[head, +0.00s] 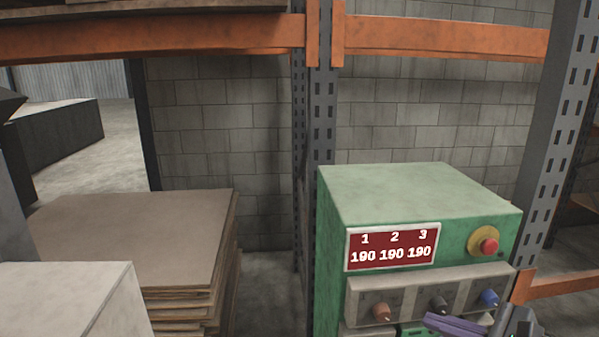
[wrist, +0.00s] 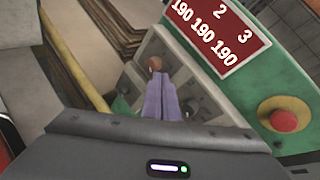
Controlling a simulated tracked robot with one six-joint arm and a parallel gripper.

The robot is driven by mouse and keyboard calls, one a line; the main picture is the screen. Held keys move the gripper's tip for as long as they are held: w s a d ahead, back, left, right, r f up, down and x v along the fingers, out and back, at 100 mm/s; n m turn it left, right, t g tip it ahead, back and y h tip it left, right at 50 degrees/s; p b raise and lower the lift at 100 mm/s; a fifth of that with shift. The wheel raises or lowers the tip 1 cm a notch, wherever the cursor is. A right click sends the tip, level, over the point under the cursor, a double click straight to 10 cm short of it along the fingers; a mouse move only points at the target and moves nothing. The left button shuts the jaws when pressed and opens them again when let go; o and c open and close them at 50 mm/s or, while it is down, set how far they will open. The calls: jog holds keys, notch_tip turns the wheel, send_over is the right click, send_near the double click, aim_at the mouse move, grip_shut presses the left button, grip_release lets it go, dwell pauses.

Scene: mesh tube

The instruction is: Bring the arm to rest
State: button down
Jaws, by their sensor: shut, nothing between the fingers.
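My gripper (head: 430,320) is at the bottom right of the head view, in front of the lower panel of a green control box (head: 420,190). Its purple fingers are shut together with nothing between them, and they also show in the wrist view (wrist: 161,82). In the wrist view the fingertips overlap the area just below an orange-brown knob (wrist: 154,63); I cannot tell whether they touch it. A dark knob (head: 438,304) and a blue knob (head: 489,298) are on the same panel. The red display (head: 393,246) reads 190 under 1, 2 and 3.
A red emergency button (head: 489,246) on a yellow base is on the box's upper right. Orange rack beams (head: 440,37) and grey posts (head: 567,130) frame the box. Stacked brown boards (head: 140,225) stand to the left, with a bare floor gap (head: 268,290) between.

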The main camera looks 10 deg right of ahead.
jog(key=s+a+f+n+g+h, duration=0.1)
jog(key=s+a+f+n+g, duration=0.25)
jog(key=a+n, duration=0.35)
jog(key=s+a+f+n+g, duration=0.25)
jog(key=a+n+g, duration=0.25)
jog(key=a+n, duration=0.3)
jog(key=r+n+h, duration=0.1)
jog(key=n, duration=0.2)
jog(key=s+r+n+t+h, duration=0.1)
jog(key=r+n+h, duration=0.1)
jog(key=n, duration=0.2)
jog(key=s+r+n+t+h, duration=0.1)
jog(key=n+h, duration=0.1)
jog(key=n, duration=0.1)
jog(key=shift+s+a+r, duration=0.1)
jog(key=shift+a+r, duration=0.15)
jog(key=shift+a, duration=0.15)
jog(key=shift+a, duration=0.1)
dwell(0.9)
